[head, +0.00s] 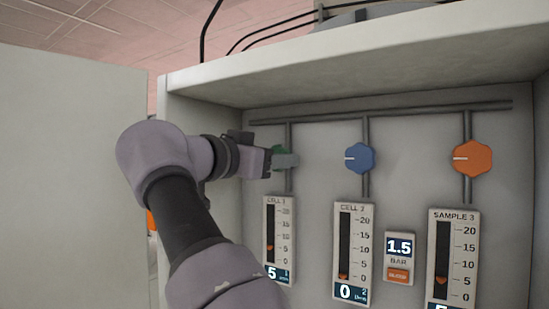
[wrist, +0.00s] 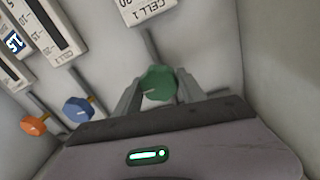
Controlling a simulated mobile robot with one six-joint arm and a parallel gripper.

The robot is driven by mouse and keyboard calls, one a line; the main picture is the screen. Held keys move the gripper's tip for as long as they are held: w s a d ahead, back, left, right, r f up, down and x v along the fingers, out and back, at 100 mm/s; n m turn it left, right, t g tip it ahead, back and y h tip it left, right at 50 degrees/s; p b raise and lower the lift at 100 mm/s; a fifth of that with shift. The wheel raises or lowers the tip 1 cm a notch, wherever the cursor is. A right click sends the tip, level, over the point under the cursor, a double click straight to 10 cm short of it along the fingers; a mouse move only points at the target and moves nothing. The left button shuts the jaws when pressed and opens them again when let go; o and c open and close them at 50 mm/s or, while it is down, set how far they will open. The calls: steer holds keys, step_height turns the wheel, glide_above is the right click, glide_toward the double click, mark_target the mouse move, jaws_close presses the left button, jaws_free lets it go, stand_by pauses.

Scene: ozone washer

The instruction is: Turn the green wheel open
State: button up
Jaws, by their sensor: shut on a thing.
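The green wheel (wrist: 158,83) sits on a vertical grey pipe, above the Cell 1 gauge. In the wrist view it stands between the two fingers of my gripper (wrist: 159,92), which is shut on it. In the head view only a sliver of the green wheel (head: 278,151) shows behind my gripper (head: 284,162), and its pointer mark is hidden there. The Cell 1 gauge (head: 279,240) below it has its orange marker low on the scale and a display reading 5.
A blue wheel (head: 360,158) and an orange wheel (head: 472,158) sit to the right on their own pipes. Below are the Cell 2 gauge (head: 353,250), the Sample 3 gauge (head: 453,255) and a 1.5 bar display (head: 399,247). The cabinet's left wall and top edge (head: 350,60) frame the space closely.

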steer(key=shift+f+m, duration=0.15)
steer(key=shift+m, duration=0.15)
steer(key=o, duration=1.3)
steer(key=shift+o, duration=0.2)
steer(key=v, duration=1.7)
steer(key=shift+s, duration=0.25)
